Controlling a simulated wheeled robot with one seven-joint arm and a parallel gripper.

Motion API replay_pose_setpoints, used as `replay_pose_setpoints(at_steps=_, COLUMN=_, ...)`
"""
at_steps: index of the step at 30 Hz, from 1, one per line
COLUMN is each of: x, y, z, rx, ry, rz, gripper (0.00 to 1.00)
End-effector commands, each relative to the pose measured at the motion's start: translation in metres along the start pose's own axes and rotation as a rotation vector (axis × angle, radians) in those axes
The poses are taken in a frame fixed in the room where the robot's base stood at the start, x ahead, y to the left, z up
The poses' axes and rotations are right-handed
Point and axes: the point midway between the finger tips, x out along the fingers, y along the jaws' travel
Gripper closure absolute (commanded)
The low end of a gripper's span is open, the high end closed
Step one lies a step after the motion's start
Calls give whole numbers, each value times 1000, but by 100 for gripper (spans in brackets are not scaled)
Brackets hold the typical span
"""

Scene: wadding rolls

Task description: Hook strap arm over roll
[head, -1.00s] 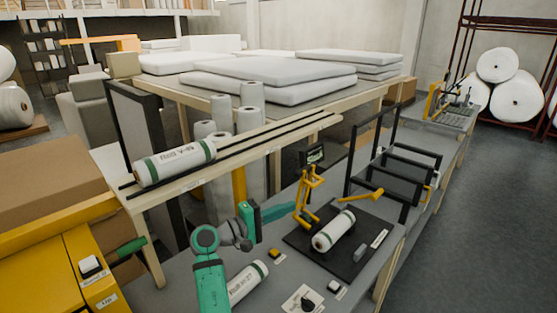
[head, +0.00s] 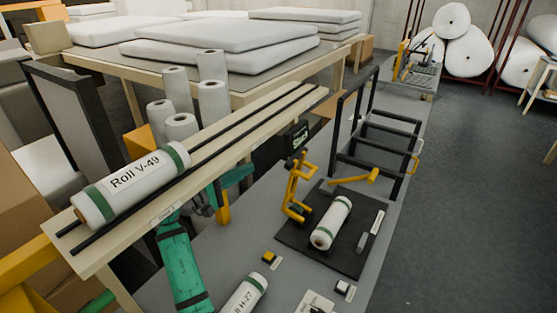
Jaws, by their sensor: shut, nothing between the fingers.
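The yellow strap arm (head: 352,179) sticks out level above the far right part of a black pad (head: 295,240). A white roll with green bands (head: 332,222) lies on the pad, just in front of it. The strap arm looks apart from the roll, not over it. A yellow upright (head: 297,190) with a dark display stands at the pad's left. My gripper (head: 240,175) is at the end of my green arm, by the wooden rack's front edge, left of the upright and well away from the strap arm. It is shut and empty; its fingertips are hard to make out.
Roll V-49 (head: 132,184) lies on the wooden rack (head: 235,140) close to my arm. Roll H-27 (head: 244,294) lies on the grey bench beside my arm. A small yellow block (head: 269,257) sits left of the pad. A black frame (head: 375,140) stands behind it.

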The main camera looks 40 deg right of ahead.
Motion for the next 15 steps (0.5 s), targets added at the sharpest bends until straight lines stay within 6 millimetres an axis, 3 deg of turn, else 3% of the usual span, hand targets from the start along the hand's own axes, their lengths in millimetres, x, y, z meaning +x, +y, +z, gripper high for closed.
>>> replay_pose_setpoints(at_steps=7, x=7, y=0, z=0, rx=0, ry=0, rz=0, gripper=100)
replay_pose_setpoints(at_steps=15, x=54, y=0, z=3, rx=-1, ry=-7, rz=-1, gripper=100)
